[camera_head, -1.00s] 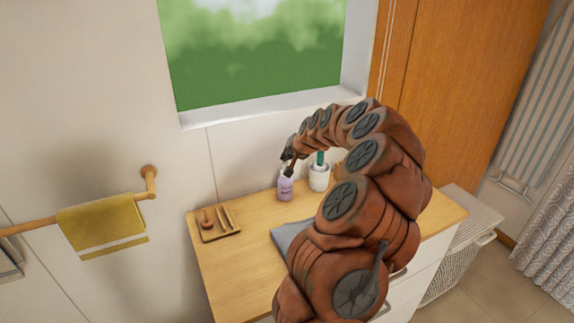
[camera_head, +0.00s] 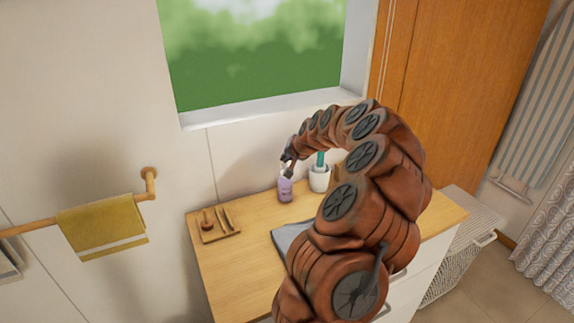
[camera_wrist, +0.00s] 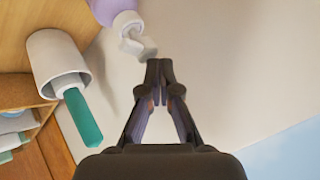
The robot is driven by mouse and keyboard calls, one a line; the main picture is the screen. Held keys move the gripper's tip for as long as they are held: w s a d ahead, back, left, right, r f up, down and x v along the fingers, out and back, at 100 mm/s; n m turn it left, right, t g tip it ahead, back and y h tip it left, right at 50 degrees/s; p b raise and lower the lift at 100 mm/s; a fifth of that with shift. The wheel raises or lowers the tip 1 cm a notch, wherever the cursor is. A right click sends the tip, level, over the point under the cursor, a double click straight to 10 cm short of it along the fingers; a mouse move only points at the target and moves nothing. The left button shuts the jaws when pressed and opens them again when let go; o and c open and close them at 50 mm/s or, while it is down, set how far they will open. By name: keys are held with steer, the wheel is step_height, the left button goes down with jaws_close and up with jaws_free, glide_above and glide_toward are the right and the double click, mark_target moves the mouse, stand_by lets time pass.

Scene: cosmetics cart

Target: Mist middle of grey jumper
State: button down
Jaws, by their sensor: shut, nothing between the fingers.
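A lilac bottle (camera_head: 285,190) stands upright near the back edge of the wooden dresser top. In the wrist view its lilac body (camera_wrist: 112,9) and white spray head (camera_wrist: 130,32) show at the top. My gripper (camera_wrist: 160,70) is shut and empty, its fingertips together close beside the spray nozzle. I cannot tell whether they touch it. In the head view my gripper (camera_head: 288,162) is just above the bottle's top. A grey cloth, seemingly the jumper (camera_head: 288,236), lies flat on the dresser in front of the bottle. My arm hides much of it.
A white cup (camera_head: 319,180) with a teal item (camera_head: 320,158) stands right of the bottle. A wooden tray (camera_head: 226,234) with small items lies left. The wall and window are close behind. The dresser's front left (camera_head: 225,275) is bare.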

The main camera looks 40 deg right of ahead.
mark_target(286, 164)
steer(key=shift+f, duration=0.15)
steer(key=shift+f+b, duration=0.35)
steer(key=shift+b, duration=0.3)
steer(key=shift+f, duration=0.1)
stand_by(0.5)
steer(key=shift+r+b, duration=0.3)
steer(key=shift+r, duration=0.4)
steer(key=shift+r, duration=2.9)
